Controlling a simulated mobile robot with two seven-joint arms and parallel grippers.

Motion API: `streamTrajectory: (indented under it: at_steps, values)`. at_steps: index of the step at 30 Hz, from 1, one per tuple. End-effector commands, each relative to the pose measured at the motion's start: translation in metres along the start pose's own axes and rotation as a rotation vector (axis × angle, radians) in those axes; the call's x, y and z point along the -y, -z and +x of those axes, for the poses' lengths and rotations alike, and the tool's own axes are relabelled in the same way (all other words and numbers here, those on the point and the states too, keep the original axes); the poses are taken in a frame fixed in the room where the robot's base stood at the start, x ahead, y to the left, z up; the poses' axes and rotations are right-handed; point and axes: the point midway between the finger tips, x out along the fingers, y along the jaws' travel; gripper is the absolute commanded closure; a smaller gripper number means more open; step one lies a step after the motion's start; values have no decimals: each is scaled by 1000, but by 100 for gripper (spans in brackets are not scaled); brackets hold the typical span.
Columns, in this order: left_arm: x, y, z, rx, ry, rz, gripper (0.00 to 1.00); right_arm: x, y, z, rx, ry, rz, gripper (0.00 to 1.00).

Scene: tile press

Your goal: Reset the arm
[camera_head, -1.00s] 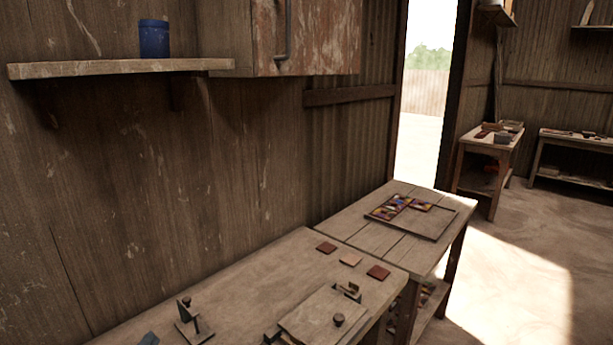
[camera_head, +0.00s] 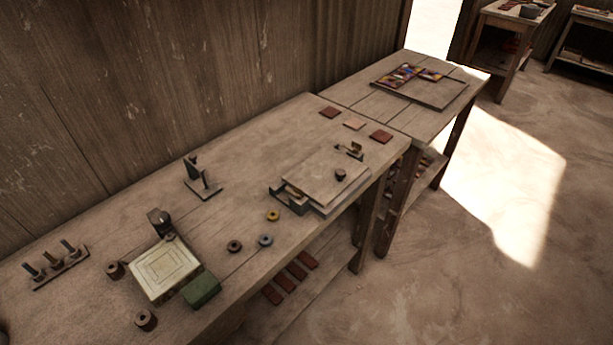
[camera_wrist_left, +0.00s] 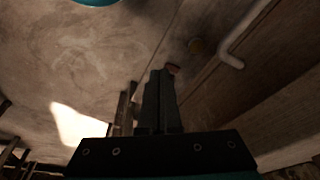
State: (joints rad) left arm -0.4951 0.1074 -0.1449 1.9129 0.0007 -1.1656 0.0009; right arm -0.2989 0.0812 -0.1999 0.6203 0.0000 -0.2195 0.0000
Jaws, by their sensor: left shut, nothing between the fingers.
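My left gripper (camera_wrist_left: 159,78) shows in the left wrist view, with its two dark fingers together and nothing between them. It is apart from any object there. Neither of my grippers shows in the head view, and my right gripper is in no frame. The head view shows the wooden workbench (camera_head: 262,135) with no arm over it.
On the workbench are a pale square plate (camera_head: 165,268), a green block (camera_head: 201,289), a wooden press board (camera_head: 325,175), a peg stand (camera_head: 60,267), several rings and three tiles. A side table (camera_head: 365,99) holds a mosaic tray (camera_head: 440,92). Floor (camera_head: 450,270) at right is clear.

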Motion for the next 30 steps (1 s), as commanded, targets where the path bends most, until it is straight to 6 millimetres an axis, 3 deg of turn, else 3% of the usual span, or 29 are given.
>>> streamTrajectory:
  at_steps: [1, 6, 15, 24, 30]
  values:
    - [-1, -11, 26, 16, -1, 2, 100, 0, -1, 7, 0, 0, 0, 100]
    - [-4, -48, 88, 44, -4, 8, 100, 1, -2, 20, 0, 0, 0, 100]
    - [-8, -130, 175, 96, -10, 20, 100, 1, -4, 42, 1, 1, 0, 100]
    - [-9, -215, 222, 138, -14, 31, 100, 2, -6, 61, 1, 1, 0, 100]
    - [-8, -241, 229, 149, -14, 35, 100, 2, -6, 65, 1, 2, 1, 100]
